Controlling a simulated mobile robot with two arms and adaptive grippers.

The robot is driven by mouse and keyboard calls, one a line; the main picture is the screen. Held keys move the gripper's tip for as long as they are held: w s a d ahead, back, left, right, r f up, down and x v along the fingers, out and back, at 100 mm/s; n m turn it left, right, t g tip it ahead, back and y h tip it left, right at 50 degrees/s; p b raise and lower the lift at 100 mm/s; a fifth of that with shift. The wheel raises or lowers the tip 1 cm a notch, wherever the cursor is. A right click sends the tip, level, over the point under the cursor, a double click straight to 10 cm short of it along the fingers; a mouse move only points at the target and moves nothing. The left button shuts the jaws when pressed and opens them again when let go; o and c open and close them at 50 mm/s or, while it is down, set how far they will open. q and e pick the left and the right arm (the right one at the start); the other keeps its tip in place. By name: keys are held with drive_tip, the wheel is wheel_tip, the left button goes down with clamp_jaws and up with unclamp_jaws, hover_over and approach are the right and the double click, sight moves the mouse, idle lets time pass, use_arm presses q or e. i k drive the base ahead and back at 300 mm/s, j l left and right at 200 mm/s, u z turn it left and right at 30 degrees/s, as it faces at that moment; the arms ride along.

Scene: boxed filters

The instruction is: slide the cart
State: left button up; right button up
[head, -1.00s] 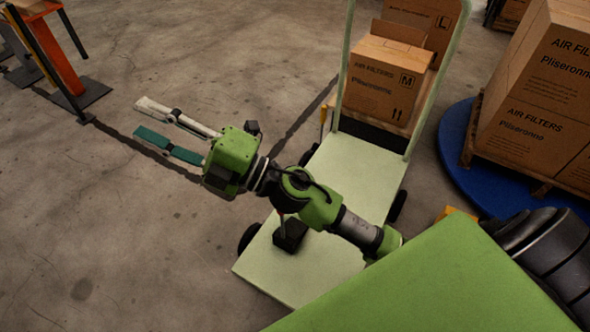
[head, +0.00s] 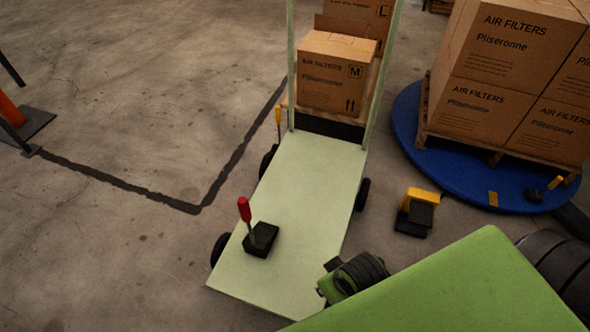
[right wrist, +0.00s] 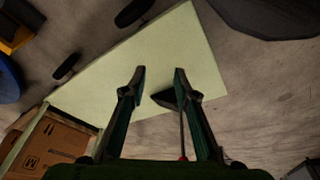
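The cart has a flat pale green platform (head: 300,190) and an upright handle frame (head: 372,95) at its far end. A small black block with a red-knobbed lever (head: 244,210) sits on the platform's near left part. In the right wrist view my right gripper (right wrist: 160,78) is open, its two fingers apart over the cart platform (right wrist: 190,45). The lever's red knob (right wrist: 182,158) and thin stem show between the fingers, nearer the right one; I cannot tell whether they touch. My left gripper is not in view.
Cartons (head: 335,75) stand beyond the handle frame. Stacked air filter cartons (head: 490,50) rest on a pallet on a blue round base (head: 405,115) at right. A yellow and black device (head: 418,210) lies right of the cart.

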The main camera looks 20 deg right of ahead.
sight(307, 189)
drive_tip(key=i+j+z, duration=0.1)
drive_tip(key=j+z, duration=0.15)
drive_tip(key=z, duration=0.15)
drive_tip(key=i+j+z, duration=0.1)
drive_tip(key=j+z, duration=0.45)
drive_tip(key=z, duration=0.25)
drive_tip(key=j+z, duration=0.15)
drive_tip(key=j, duration=0.6)
drive_tip(key=k+j+z, duration=0.1)
drive_tip(key=j, duration=0.65)
drive_tip(key=k, duration=0.5)
